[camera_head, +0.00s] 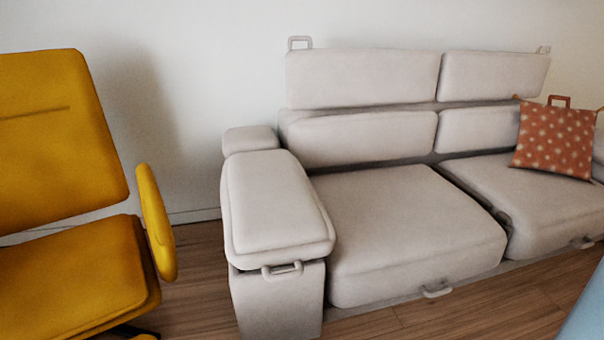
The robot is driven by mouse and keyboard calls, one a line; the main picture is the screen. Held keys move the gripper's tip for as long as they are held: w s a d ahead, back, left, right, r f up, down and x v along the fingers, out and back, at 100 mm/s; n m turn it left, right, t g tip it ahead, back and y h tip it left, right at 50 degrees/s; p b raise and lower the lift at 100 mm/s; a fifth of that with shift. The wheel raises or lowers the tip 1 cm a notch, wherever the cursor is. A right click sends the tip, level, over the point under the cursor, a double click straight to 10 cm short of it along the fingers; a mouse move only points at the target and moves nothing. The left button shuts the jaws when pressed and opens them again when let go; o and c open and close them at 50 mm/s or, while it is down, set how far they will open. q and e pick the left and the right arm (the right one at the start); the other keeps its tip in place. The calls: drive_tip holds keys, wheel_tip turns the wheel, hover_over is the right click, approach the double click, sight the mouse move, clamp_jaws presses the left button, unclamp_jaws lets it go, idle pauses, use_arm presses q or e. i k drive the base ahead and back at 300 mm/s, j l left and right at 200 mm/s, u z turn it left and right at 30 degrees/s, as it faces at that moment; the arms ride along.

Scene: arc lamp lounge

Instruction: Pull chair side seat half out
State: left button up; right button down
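A light grey sofa (280,306) stands against the wall. Its seat cushion nearer the yellow chair (410,220) lies between the left armrest (275,200) and the other seat (535,195). The nearer seat has a small grey handle (436,292) low on its front edge. The other seat has a similar handle (582,242). The nearer seat's front reaches slightly beyond the sofa base strip; how far it is slid out is hard to tell. Neither of my grippers shows in the head view.
A yellow chair (60,150) with an armrest stands at the left, with a floor gap before the sofa. An orange dotted cushion (555,138) with a handle rests on the right seat. A blue surface (585,310) cuts into the lower right corner. Wooden floor (470,318) is clear in front.

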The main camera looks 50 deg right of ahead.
sight(401, 230)
drive_tip(key=z, duration=2.5)
drive_tip(key=i+u, duration=0.2)
drive_tip(key=i+l, duration=0.05)
